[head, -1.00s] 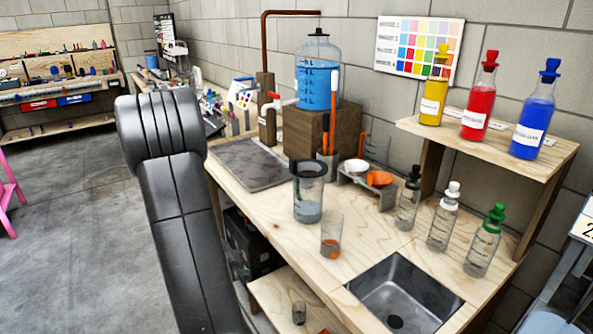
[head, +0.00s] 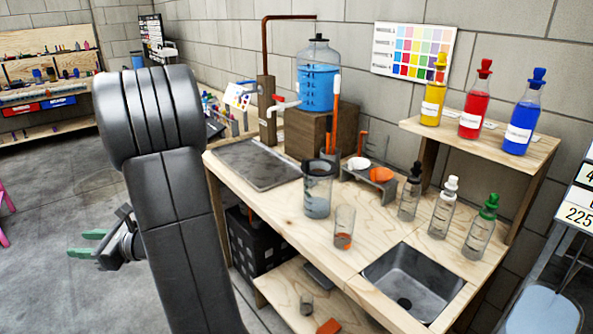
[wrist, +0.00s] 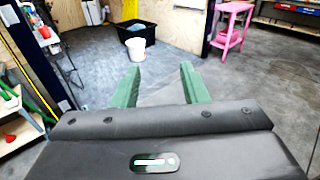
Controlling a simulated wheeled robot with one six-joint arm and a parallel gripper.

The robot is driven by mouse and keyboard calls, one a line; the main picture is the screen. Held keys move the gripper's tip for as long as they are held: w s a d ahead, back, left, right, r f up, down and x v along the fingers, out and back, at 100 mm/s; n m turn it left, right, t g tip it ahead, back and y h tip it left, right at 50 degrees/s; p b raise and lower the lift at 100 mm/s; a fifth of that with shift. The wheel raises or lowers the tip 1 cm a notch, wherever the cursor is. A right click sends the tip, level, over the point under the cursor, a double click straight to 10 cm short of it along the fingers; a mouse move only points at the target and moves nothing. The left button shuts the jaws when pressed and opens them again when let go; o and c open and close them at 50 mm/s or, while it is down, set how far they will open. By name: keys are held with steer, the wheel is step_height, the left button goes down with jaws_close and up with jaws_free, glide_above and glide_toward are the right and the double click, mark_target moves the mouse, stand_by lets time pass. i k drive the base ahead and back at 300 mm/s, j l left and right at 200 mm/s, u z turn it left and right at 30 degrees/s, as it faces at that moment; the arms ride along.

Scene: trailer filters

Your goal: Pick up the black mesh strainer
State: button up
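On the wooden workbench, a clear jar (head: 317,200) has a dark, see-through piece in its mouth. This may be the black mesh strainer (head: 318,168), but mesh is too small to make out. A smaller clear glass (head: 344,228) with orange at its bottom stands just in front of it. My gripper (head: 86,244) is left of my dark arm, over the floor and well away from the bench. The wrist view shows its two green fingers (wrist: 160,84) apart with nothing between them. No strainer shows in the wrist view.
A metal sink (head: 415,280) is at the bench's front right. Several stoppered bottles (head: 441,208) stand behind it. A water jug (head: 317,85) sits on a wooden block. A small rack with bowls (head: 381,175) is right of the jar.

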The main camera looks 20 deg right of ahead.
mark_target(314, 167)
steer(key=z, duration=0.4)
steer(key=l+z, duration=0.1)
steer(key=z, duration=0.65)
steer(key=i+z, duration=0.1)
steer(key=z, duration=0.3)
steer(key=i+l+z, duration=0.2)
steer(key=i+l, duration=0.1)
